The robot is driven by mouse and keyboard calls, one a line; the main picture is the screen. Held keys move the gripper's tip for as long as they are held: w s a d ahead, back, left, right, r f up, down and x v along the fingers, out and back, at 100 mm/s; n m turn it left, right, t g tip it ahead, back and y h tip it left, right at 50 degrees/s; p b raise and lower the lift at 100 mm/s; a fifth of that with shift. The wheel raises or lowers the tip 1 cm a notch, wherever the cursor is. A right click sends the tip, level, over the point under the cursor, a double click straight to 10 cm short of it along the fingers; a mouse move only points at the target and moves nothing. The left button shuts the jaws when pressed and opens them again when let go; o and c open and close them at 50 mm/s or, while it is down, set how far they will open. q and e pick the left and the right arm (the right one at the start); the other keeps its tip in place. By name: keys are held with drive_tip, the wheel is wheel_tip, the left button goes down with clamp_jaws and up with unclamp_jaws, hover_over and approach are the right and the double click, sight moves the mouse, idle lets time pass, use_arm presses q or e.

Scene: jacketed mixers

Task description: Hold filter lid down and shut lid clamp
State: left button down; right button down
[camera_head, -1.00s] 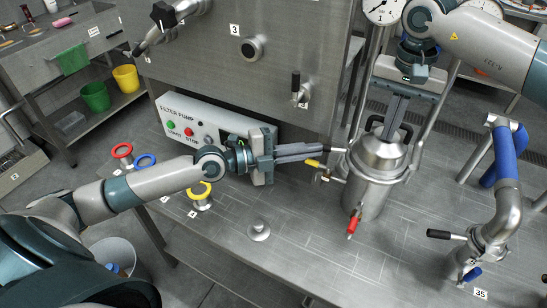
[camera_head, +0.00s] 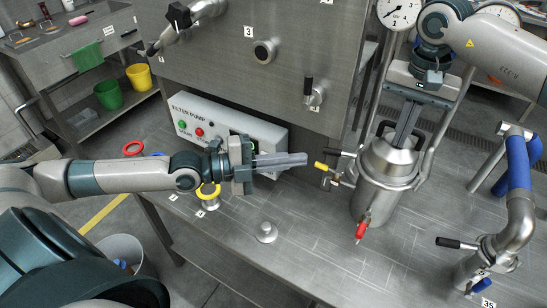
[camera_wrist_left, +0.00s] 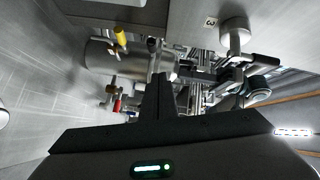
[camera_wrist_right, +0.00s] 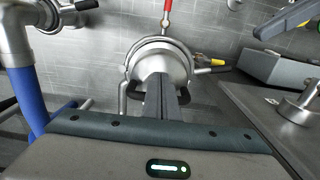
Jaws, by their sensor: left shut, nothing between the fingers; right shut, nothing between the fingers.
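The steel filter housing (camera_head: 372,200) stands upright on the bench, with its domed lid (camera_head: 388,158) on top. My right gripper (camera_head: 402,143) is shut and empty, pointing down at the lid top. Its fingertips also show over the dome in the right wrist view (camera_wrist_right: 161,80); I cannot tell if they press on it. A black-handled lever, seemingly the lid clamp (camera_head: 338,153), sticks out left from the rim. It also shows in the right wrist view (camera_wrist_right: 210,71). My left gripper (camera_head: 305,159) is shut and empty, left of this lever and apart from it.
A yellow-handled valve (camera_head: 321,166) juts from the housing's left, and a red handle (camera_head: 361,230) from its front. The filter pump box (camera_head: 225,125) stands behind my left arm. A pipe with a blue sleeve (camera_head: 518,165) stands right. The front bench holds a small steel piece (camera_head: 266,233).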

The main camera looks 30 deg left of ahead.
use_arm(q)
drive_tip(key=shift+s+a+r, duration=0.1)
drive_tip(key=shift+s+a, duration=0.25)
drive_tip(key=shift+a, duration=0.3)
drive_tip(key=shift+s+a, duration=0.35)
drive_tip(key=shift+a, duration=0.25)
drive_tip(key=shift+s+a+r, duration=0.1)
drive_tip(key=shift+s+a, duration=0.25)
drive_tip(key=shift+a, duration=0.3)
use_arm(e)
drive_tip(key=shift+w+f, duration=0.1)
idle(0.7)
drive_tip(key=shift+w+r+p, duration=0.2)
drive_tip(key=shift+r+p, duration=0.2)
drive_tip(key=shift+r, duration=0.55)
drive_tip(key=shift+r+p, duration=0.6)
drive_tip(key=shift+r, duration=1)
drive_tip(key=shift+w+r+p, duration=0.1)
drive_tip(key=shift+r+p, duration=0.25)
drive_tip(key=shift+r, duration=0.2)
use_arm(q)
wheel_tip(320, 180, up, 3)
drive_tip(key=shift+w+f, duration=0.15)
use_arm(e)
drive_tip(key=shift+s+r, duration=0.2)
drive_tip(key=shift+r, duration=0.2)
